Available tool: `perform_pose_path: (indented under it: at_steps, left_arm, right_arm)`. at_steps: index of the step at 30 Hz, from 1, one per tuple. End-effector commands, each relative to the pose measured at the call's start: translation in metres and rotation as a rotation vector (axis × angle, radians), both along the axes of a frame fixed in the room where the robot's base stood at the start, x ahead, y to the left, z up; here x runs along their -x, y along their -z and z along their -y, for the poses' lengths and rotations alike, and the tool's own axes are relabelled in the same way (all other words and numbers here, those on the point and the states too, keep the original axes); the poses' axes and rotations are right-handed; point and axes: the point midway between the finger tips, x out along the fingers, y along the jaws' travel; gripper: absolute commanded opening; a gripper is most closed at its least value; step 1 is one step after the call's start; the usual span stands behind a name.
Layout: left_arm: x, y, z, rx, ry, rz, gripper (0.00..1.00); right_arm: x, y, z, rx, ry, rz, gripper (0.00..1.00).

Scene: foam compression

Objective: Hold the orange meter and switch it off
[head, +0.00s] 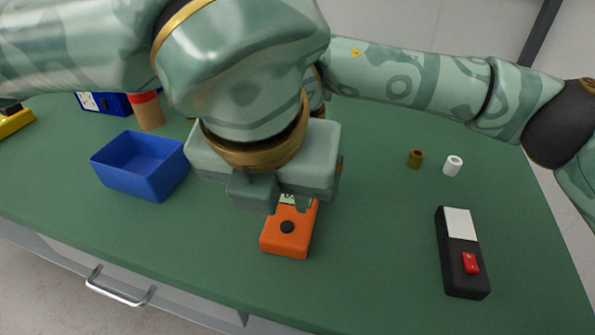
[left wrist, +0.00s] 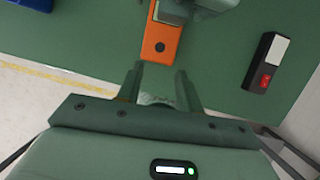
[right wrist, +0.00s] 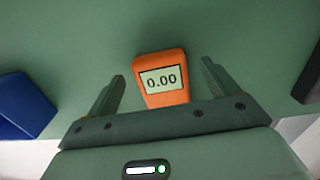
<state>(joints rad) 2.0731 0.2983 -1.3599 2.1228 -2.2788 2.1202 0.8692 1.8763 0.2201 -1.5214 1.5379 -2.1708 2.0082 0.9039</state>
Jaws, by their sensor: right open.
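The orange meter (head: 287,232) lies flat on the green table, near its front middle, with its round black knob (head: 287,227) facing up. Green gripper parts cover most of its display end in the head view. In the right wrist view the meter's display (right wrist: 161,81) reads 0.00. My right gripper (right wrist: 162,69) is open, its fingers on either side of the meter with gaps, not touching it. My left gripper (left wrist: 160,70) is open and empty; in its wrist view the meter (left wrist: 160,40) lies beyond its fingertips, knob end nearest.
A black meter with a red switch (head: 462,252) lies on the right. A blue bin (head: 140,167) stands on the left. A brown (head: 416,158) and a white (head: 453,165) small cylinder stand at the back right. My arms cross closely over the middle.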

Motion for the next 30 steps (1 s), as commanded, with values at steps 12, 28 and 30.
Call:
perform_pose_path:
  at_steps: [12,28,30]
  left_arm:
    - [0.0000,-0.0002,-0.0001,0.000,0.000,0.000,0.36]
    - [0.0000,-0.0001,0.0000,0.000,0.000,0.000,0.00]
    - [0.0000,-0.0001,0.0000,0.000,0.000,0.000,0.00]
  right_arm:
    - [0.0003,0.0093,-0.0001,0.000,0.000,-0.001,0.84]
    - [0.0003,0.0089,-0.0002,0.000,0.000,-0.001,0.33]
    - [0.0003,0.0088,-0.0002,0.000,0.000,-0.001,0.33]
